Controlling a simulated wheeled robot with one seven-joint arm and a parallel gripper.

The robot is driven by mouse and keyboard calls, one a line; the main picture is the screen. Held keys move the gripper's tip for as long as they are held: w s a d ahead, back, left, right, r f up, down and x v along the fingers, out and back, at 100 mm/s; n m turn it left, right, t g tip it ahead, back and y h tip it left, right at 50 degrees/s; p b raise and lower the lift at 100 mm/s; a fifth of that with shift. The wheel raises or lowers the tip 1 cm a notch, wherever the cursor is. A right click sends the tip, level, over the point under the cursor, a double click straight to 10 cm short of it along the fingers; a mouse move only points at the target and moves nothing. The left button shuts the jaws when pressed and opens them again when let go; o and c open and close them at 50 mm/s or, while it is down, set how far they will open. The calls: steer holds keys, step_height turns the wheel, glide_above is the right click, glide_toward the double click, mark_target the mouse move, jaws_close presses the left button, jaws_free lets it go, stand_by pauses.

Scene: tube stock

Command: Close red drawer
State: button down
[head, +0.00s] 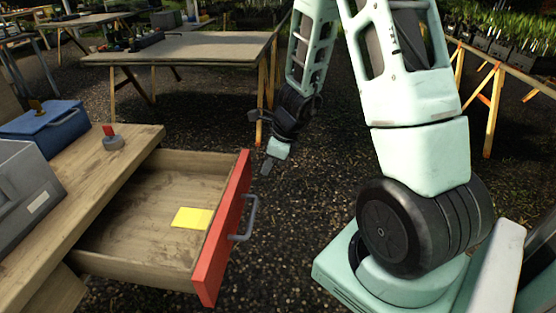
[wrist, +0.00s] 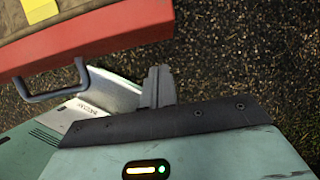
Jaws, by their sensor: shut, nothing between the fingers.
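The red drawer (head: 222,232) is pulled far out of the wooden cabinet at the left. Its red front also shows in the wrist view (wrist: 95,30), with the grey handle (wrist: 52,86) on it. In the head view the handle (head: 248,218) sits midway along the front's outer face. A yellow sheet (head: 192,218) lies inside the drawer. My gripper (head: 266,168) is shut and empty, in the air to the right of the drawer's far end, apart from it. In the wrist view its fingers (wrist: 158,84) are together, to the right of the handle.
A blue box (head: 45,128), a grey case (head: 25,190) and a small red-topped round item (head: 113,140) stand on the cabinet's wooden top (head: 80,195). A wooden table (head: 185,48) stands behind. Dark gravel floor (head: 290,220) is clear between the drawer and my base.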

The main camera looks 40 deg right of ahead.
steer(key=shift+w+a+r, duration=0.15)
steer(key=shift+w+a, duration=0.7)
steer(key=shift+w, duration=0.2)
